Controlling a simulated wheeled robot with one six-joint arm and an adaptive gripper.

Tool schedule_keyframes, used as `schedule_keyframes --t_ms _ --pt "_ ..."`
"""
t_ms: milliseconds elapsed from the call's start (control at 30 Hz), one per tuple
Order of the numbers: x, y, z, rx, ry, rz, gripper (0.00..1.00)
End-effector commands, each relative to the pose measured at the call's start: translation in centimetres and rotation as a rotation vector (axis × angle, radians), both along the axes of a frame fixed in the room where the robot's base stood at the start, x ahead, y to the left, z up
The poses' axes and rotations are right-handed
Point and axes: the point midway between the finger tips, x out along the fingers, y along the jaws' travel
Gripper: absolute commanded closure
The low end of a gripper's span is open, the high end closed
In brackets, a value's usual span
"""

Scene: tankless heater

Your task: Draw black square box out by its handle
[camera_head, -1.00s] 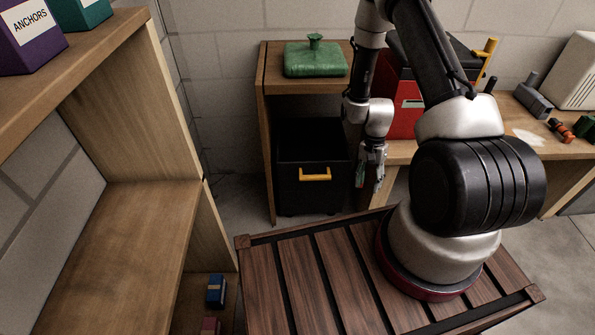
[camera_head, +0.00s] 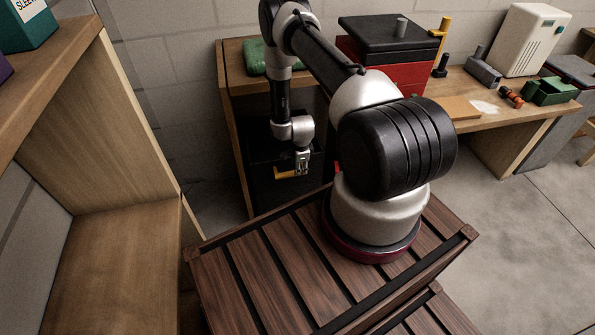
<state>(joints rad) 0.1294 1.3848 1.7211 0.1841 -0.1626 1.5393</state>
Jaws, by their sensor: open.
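The black square box (camera_head: 260,197) stands low inside the wooden bench's open bay. My arm covers part of the box's upper right.
The wooden bench (camera_head: 233,88) carries a green container (camera_head: 256,58) and a red box with a black lid (camera_head: 384,40). Tools lie on the lower bench to the right. A wooden shelf (camera_head: 122,235) stands at the left. Open floor (camera_head: 510,210) lies to the right.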

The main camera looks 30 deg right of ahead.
Motion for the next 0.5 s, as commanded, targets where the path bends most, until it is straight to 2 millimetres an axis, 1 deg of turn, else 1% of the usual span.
schedule_keyframes --t_ms 33,100,233,333,500 --pt "0.1 -0.1 -1.0 0.000 0.001 0.001 0.54" --pt "0.3 -0.1 -2.1 0.000 0.001 0.001 0.54" --pt "0.6 -0.2 -3.7 0.001 0.002 0.000 0.54" --pt "0.8 -0.2 -4.3 0.000 0.001 0.001 0.54" --pt "0.8 -0.2 -4.5 0.000 0.001 0.002 0.54"
